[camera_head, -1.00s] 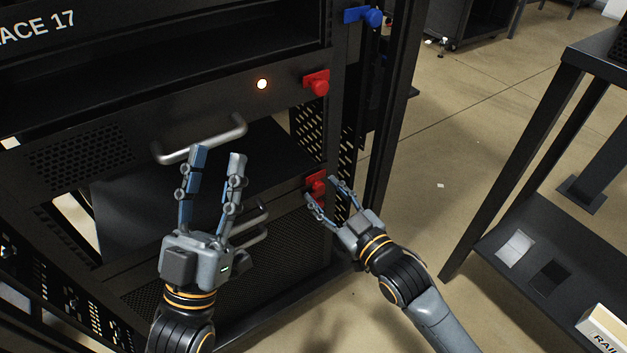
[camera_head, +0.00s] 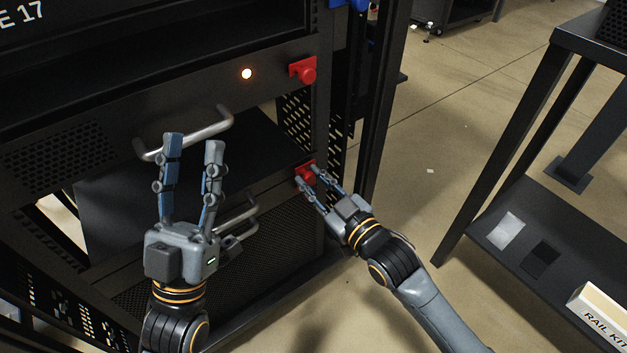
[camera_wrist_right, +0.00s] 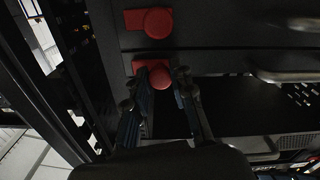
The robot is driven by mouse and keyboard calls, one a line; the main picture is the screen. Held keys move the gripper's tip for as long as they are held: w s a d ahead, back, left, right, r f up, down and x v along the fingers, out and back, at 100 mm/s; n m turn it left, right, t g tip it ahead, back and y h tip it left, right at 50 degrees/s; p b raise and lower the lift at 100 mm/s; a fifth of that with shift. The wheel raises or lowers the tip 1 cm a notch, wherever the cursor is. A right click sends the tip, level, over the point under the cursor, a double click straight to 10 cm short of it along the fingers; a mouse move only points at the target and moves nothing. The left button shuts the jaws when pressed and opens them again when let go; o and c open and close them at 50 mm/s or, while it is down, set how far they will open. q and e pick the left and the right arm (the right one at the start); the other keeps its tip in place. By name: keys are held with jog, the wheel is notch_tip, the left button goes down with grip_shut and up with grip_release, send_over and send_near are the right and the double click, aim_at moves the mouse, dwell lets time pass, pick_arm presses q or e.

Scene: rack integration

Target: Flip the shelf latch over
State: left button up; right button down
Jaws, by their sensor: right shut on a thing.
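A red latch with a round knob (camera_head: 305,175) sits on the right post of the rack, low down. My right gripper (camera_head: 310,178) is at this latch, its two fingers closed around the knob. In the right wrist view the lower red knob (camera_wrist_right: 159,77) lies between the fingertips, partly covered by them. A second red latch (camera_head: 304,70) is higher on the same post, and it also shows in the right wrist view (camera_wrist_right: 157,22). My left gripper (camera_head: 190,145) is open and empty in front of the rack's metal handle.
The dark rack (camera_head: 150,90) carries a curved metal handle (camera_head: 195,135) and a lit round lamp (camera_head: 247,74). A blue latch (camera_head: 360,4) is at the top. A dark shelf table (camera_head: 480,235) with a rail kit box (camera_head: 600,318) stands at the right; floor lies between.

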jog(key=shift+s+a+p, duration=0.7)
jog(key=shift+a+p, duration=0.25)
jog(key=shift+p, duration=0.1)
jog(key=shift+s+a, duration=0.1)
pick_arm(q)
jog(key=w+f+g+y, duration=0.2)
jog(key=w+f+g, duration=0.3)
jog(key=f+g, duration=0.1)
jog(key=shift+w+d+f, duration=0.2)
jog(key=shift+w+f, duration=0.1)
jog(key=shift+f, duration=0.55)
pick_arm(e)
jog(key=c, duration=1.1)
grip_release()
jog(key=shift+a, duration=0.1)
pick_arm(q)
jog(key=shift+s+a+y, duration=0.1)
jog(key=shift+y, duration=0.2)
jog(key=shift+r, duration=0.1)
pick_arm(e)
jog(key=shift+s+d, duration=0.15)
jog(key=shift+d, duration=0.05)
jog(key=v, duration=1.1)
jog(key=shift+s+d, duration=0.1)
jog(key=shift+s, duration=0.2)
